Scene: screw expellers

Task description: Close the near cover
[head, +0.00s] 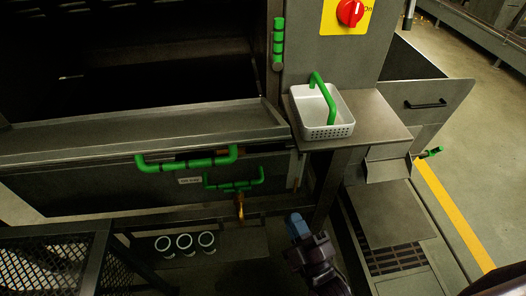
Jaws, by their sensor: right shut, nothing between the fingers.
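A wide grey metal cover (90,130) lies folded out flat below a large dark opening in the machine at the left. A green bar handle (187,161) sits along its front edge. A second green handle (233,182) is on the front panel just below. I cannot tell for certain which part is the near cover. My right gripper (297,226), with blue fingertips, is shut and empty at the lower middle. It is right of and below both handles, apart from them. My left gripper is not in view.
A white perforated basket (322,110) with a green bent tube or handle stands on a metal ledge (375,115). A red switch (350,12) is above. A mesh guard (45,265) and several white rings (185,242) are at lower left. Open floor lies at right.

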